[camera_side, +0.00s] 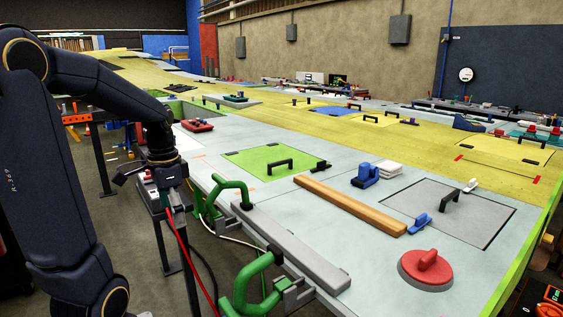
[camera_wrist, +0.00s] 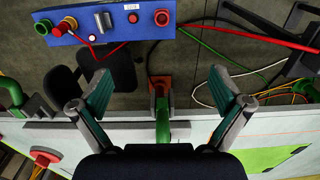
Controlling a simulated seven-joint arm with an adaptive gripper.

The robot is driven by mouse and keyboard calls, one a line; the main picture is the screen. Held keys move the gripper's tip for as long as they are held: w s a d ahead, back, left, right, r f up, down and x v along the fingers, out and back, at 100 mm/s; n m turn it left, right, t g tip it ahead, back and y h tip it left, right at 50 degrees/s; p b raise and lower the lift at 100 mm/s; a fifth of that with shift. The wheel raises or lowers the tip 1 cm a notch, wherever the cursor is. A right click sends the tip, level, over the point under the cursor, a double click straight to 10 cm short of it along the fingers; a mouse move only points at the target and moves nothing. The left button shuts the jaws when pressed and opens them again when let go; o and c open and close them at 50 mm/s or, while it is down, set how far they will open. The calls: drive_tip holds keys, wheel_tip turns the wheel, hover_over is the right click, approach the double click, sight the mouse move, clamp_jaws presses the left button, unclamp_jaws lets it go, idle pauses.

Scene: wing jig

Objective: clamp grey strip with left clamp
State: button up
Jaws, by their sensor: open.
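The grey strip (camera_side: 290,248) lies along the front edge of the pale table. A green clamp, the left one (camera_side: 228,188), stands at the strip's far left end. A second green clamp (camera_side: 252,280) stands nearer the strip's right end. My gripper (camera_side: 168,180) hangs off the table's front edge, left of the left clamp. In the wrist view my gripper (camera_wrist: 160,82) is open, its two teal-padded fingers wide apart. The left clamp's green handle (camera_wrist: 162,118) shows between them, with nothing visibly gripped. The other green clamp (camera_wrist: 12,92) shows at the left edge.
A blue button box (camera_wrist: 105,22) stands off the table's edge. Red, green and white cables (camera_wrist: 235,72) hang near the right finger. On the table lie a wooden bar (camera_side: 350,205), a red suction-type disc (camera_side: 425,270) and a green panel with a handle (camera_side: 260,160).

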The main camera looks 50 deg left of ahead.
wheel_tip(320, 180, up, 14)
drive_tip(key=r, duration=0.1)
drive_tip(key=d+f+m+t, duration=0.1)
drive_tip(key=d+f, duration=0.2)
drive_tip(key=d, duration=0.3)
drive_tip(key=w+d+f+m+t, duration=0.1)
drive_tip(key=d+f+t, duration=0.15)
drive_tip(key=d, duration=0.35)
drive_tip(key=d+f+m+t, duration=0.1)
drive_tip(key=d+f, duration=0.2)
drive_tip(key=d, duration=0.3)
drive_tip(key=m+g, duration=0.4)
drive_tip(key=m, duration=1.1)
hover_over(300, 248)
drive_tip(key=shift+s+f, duration=0.15)
drive_tip(key=shift+f, duration=0.7)
drive_tip(key=shift+g, duration=0.25)
wheel_tip(300, 248, down, 9)
